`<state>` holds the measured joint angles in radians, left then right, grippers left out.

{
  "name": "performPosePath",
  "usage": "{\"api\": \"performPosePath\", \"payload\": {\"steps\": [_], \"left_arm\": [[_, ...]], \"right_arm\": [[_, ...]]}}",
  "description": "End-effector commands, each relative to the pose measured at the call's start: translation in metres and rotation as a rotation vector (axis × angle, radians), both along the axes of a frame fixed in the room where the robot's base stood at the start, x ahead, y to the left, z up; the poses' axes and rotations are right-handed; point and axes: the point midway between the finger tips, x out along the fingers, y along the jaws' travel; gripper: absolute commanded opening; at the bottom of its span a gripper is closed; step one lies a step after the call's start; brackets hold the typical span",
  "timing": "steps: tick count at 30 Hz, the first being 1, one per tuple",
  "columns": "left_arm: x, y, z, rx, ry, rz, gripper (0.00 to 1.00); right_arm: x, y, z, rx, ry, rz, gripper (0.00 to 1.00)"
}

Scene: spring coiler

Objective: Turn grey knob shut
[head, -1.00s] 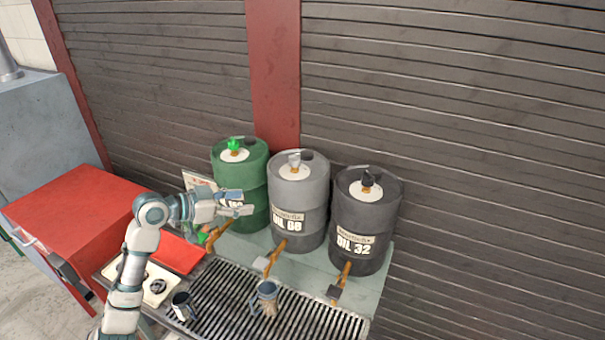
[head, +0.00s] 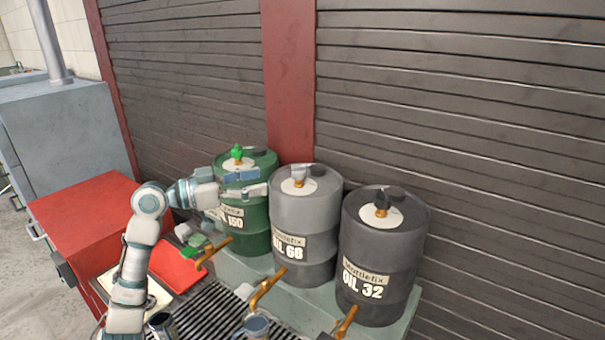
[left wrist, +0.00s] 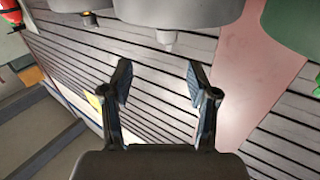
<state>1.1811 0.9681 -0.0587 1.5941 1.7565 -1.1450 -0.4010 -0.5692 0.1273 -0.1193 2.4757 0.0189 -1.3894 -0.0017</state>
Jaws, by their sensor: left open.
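The grey knob (head: 298,172) sits on top of the grey barrel (head: 305,215), which is marked OIL 68. My left gripper (head: 262,182) is open and empty in front of the upper green barrel (head: 257,240). Its fingertips point right, toward the grey barrel's upper left side, and appear apart from the knob. In the left wrist view my left gripper (left wrist: 160,80) shows spread fingers with nothing between them. A pale grey nub beyond them, likely the grey knob (left wrist: 167,38), hangs at the top of that upside-down-looking view. My right gripper is not in view.
A black barrel (head: 382,250) marked OIL 32 stands at the right. Brass taps (head: 268,288) stick out at the front over a slotted grate (head: 205,310) with mugs (head: 257,325). A red cabinet (head: 85,215) stands at the left. The shuttered wall is behind.

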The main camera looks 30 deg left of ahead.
Motion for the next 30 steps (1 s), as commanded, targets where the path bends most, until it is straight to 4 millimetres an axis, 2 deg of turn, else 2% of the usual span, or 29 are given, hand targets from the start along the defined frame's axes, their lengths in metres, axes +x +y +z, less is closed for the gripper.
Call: {"api": "performPosePath", "payload": {"steps": [9,15,21,28,29,30], "left_arm": [[0.056,-0.040,-0.003,-0.010,0.002,-0.001,0.60],[0.079,-0.065,-0.002,-0.007,0.002,-0.001,0.60],[0.088,-0.078,-0.001,-0.002,0.001,0.001,0.60],[0.088,-0.073,-0.003,-0.004,0.002,0.002,0.60],[0.088,-0.072,-0.004,-0.005,0.003,0.002,0.55],[0.088,-0.071,-0.004,-0.005,0.003,0.002,0.45]], "right_arm": [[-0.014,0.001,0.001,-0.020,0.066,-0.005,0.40],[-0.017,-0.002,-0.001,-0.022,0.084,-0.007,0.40],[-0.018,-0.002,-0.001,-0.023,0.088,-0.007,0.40],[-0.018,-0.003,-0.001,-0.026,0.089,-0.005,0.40],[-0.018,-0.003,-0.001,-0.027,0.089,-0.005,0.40],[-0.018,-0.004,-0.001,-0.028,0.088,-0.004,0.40]]}}
